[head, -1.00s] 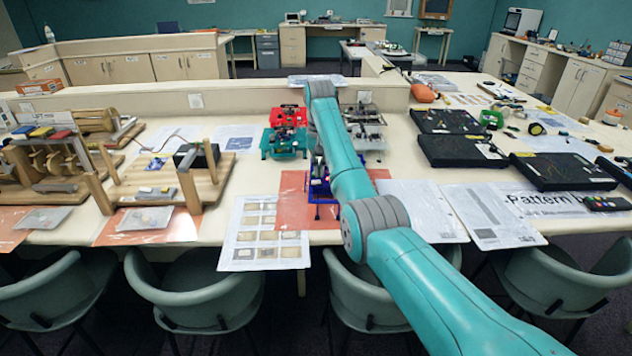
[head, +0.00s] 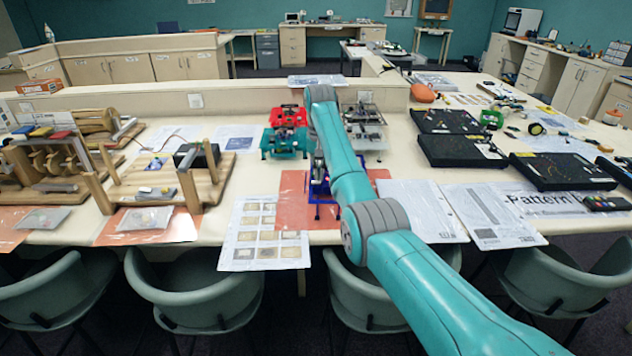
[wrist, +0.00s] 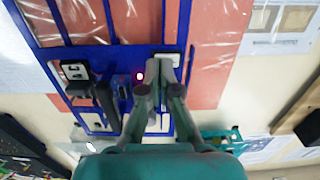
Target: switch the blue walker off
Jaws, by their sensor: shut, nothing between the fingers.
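The blue walker (head: 325,211) stands on an orange-red sheet at the table's front, mostly hidden behind my arm in the head view. In the wrist view its blue frame (wrist: 91,56) fills the upper middle, and a small red light (wrist: 140,76) on it glows. A pale block (wrist: 168,59) sits on the frame just beyond my fingertips. A black part with a white label (wrist: 75,72) is to the left. My gripper (wrist: 160,88) is shut and empty, with its tips over or against the walker near the light and pale block; contact is unclear.
Red (head: 288,115) and teal (head: 287,142) walkers stand behind, with grey ones to the right. Wooden machines (head: 165,175) are at the left, black boards (head: 460,150) at the right. Printed sheets (head: 265,233) lie beside the mat. Chairs (head: 205,300) line the front edge.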

